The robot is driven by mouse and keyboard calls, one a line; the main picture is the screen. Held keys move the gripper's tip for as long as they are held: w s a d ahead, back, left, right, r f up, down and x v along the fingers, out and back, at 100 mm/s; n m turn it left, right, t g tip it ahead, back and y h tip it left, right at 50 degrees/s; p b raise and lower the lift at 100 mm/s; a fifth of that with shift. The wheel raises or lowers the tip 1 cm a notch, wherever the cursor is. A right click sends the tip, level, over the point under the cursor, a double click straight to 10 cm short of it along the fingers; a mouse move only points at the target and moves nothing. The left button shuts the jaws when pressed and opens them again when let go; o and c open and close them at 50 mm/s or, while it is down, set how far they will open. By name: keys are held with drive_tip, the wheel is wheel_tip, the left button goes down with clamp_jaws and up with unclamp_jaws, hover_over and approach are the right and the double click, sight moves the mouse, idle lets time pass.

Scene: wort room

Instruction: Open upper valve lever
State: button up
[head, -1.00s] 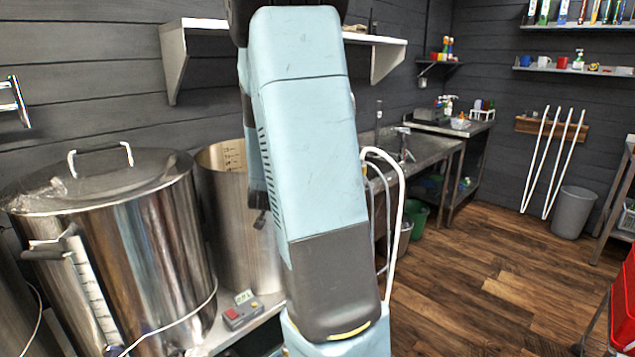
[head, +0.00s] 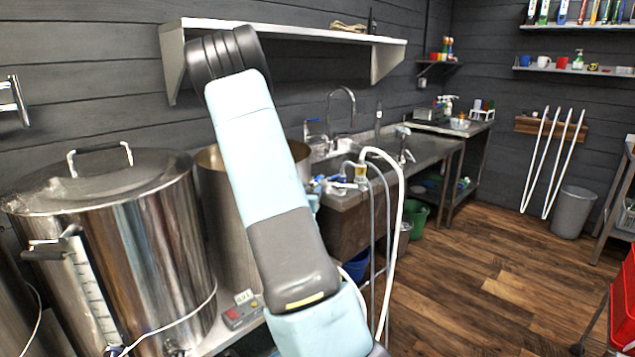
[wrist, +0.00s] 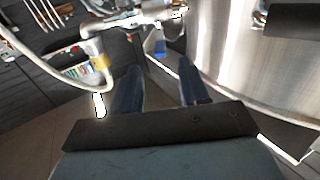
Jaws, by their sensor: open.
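In the wrist view my gripper (wrist: 158,74) is open and empty, its two dark blue fingers spread apart. Just beyond the fingertips is steel valve piping (wrist: 125,22) with a white hose and a yellowish fitting (wrist: 100,62). A small blue part (wrist: 160,48) shows between the fingertips and the steel kettle wall (wrist: 235,60); I cannot tell whether it is the upper valve lever. No finger clearly touches the piping. In the head view, piping with blue parts (head: 338,184) shows right of my arm. My gripper is not clearly visible there.
A large lidded kettle (head: 120,240) stands at the left, with an open steel pot (head: 212,210) beside it. A red-and-grey controller box (head: 243,312) sits in front. White hoses (head: 398,230) hang near the sink counter (head: 430,150).

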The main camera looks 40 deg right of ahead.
sight(318, 178)
drive_tip(key=x, duration=0.9)
drive_tip(key=shift+w+d, duration=0.2)
drive_tip(key=shift+d, duration=0.1)
clamp_jaws()
drive_tip(key=shift+a+f, duration=0.1)
